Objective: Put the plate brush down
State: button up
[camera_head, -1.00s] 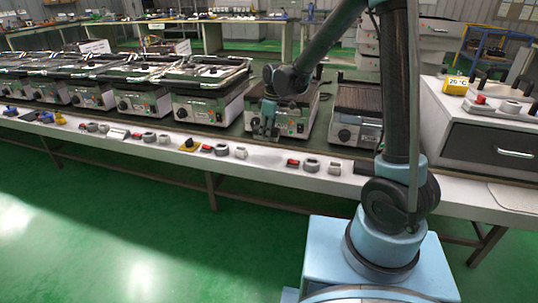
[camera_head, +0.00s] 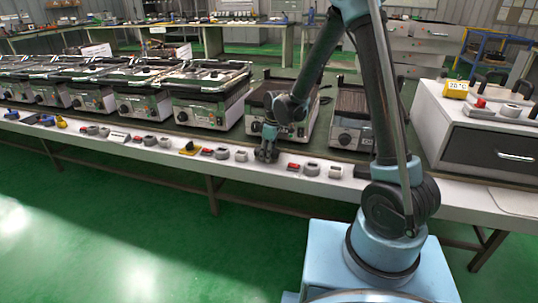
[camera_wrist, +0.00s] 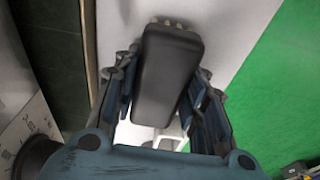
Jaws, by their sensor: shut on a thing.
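My gripper (camera_head: 266,154) is at the white front strip of the long bench, in front of an open grill-like unit (camera_head: 282,108). In the wrist view, my gripper (camera_wrist: 166,78) is shut on the plate brush (camera_wrist: 168,75), a dark, rounded block between its two fingers. Small pale tips show at the brush's far end. White surface lies behind and below the brush. I cannot tell whether the brush touches it. In the head view the brush is too small and dark to tell from the gripper.
Red and grey controls (camera_head: 312,169) sit on the strip right of my gripper, with more grey ones (camera_head: 222,153) to its left. A yellow-handled item (camera_head: 190,148) lies further left. Several grill units line the bench. A white cabinet (camera_head: 480,130) stands at right.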

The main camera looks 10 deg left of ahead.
jog(key=o, duration=1.3)
jog(key=shift+f, duration=0.15)
